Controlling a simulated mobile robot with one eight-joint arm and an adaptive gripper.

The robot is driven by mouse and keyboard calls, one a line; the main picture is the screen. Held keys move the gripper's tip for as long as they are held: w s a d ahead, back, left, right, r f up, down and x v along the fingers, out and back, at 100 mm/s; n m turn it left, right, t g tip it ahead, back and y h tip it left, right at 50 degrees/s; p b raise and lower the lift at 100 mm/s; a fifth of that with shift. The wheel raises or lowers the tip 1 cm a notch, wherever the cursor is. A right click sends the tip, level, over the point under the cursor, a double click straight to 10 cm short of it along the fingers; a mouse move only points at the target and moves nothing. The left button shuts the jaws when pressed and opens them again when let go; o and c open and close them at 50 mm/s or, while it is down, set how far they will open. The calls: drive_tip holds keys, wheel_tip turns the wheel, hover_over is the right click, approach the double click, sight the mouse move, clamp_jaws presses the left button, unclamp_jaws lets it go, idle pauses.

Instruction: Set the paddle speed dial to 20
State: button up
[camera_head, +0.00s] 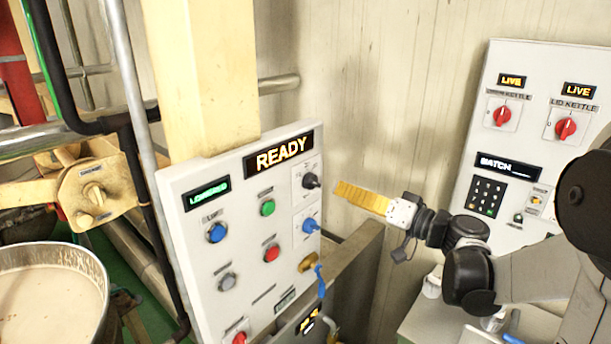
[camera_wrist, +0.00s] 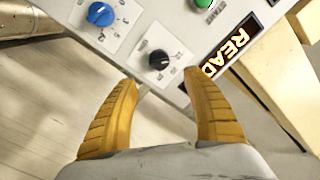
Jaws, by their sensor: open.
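A black knob (camera_head: 310,181) sits on a white plate at the upper right of the control panel, and a blue knob (camera_head: 309,225) sits below it. Both also show in the wrist view, the black knob (camera_wrist: 158,59) and the blue knob (camera_wrist: 101,14), with small marks around them. Their labels are too small to read, so I cannot tell which is the paddle speed dial. My gripper (camera_head: 345,193) is open and empty, just right of the panel. In the wrist view its yellow fingers (camera_wrist: 162,80) are spread, with the black knob beyond the gap, untouched.
The control panel (camera_head: 190,290) carries a READY display (camera_head: 285,152), push buttons, and a blue tag (camera_head: 320,281) at its right edge. A yellow post (camera_head: 205,80) rises behind it. A second panel (camera_head: 535,75) with red knobs stands right. A full kettle (camera_head: 45,305) stands left.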

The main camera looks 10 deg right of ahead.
sight(318, 183)
drive_tip(key=x, duration=1)
drive_tip(key=shift+s, duration=0.1)
drive_tip(key=shift+c, duration=0.5)
drive_tip(key=c, duration=1.1)
